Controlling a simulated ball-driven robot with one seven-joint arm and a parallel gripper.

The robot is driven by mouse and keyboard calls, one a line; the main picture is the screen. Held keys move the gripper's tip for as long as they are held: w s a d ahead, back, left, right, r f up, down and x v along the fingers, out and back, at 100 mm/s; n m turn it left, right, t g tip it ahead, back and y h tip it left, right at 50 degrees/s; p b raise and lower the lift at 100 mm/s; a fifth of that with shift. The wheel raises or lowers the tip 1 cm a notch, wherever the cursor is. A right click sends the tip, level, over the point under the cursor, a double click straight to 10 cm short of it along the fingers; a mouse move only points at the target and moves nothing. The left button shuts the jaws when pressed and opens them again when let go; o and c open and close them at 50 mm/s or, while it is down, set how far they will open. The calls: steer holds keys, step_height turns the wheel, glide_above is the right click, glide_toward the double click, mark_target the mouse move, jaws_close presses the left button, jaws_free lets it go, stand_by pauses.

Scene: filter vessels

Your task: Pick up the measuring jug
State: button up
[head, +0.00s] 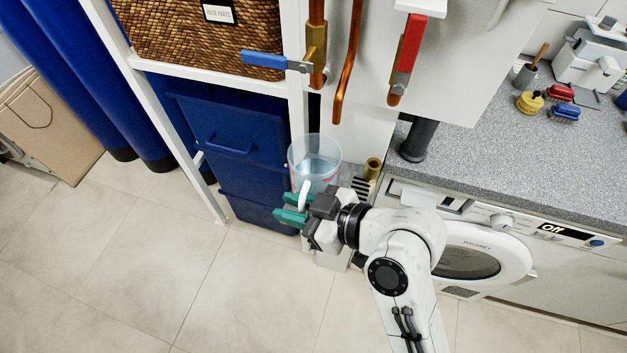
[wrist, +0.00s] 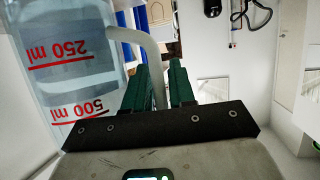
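The measuring jug (head: 315,165) is clear, holds water and stands upright beside the blue drawers in the head view. It has red markings and a white handle (head: 304,194) on its near side. In the wrist view the jug (wrist: 70,65) fills the left side, upside down, with 250 ml and 500 ml marks. My gripper (head: 291,209) has green fingers, and in the wrist view they (wrist: 160,85) stand a narrow gap apart with the handle (wrist: 150,48) between them. The fingers look shut on the handle. The exact contact is partly hidden.
Copper pipes with a blue lever (head: 264,59) and a red lever (head: 410,43) hang above and behind the jug. A dark grey pipe (head: 418,141) and a brass fitting (head: 372,168) stand to its right. A washing machine (head: 470,252) is at right; open floor lies at left.

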jaws_close()
steer(key=shift+r, duration=0.15)
stand_by(0.4)
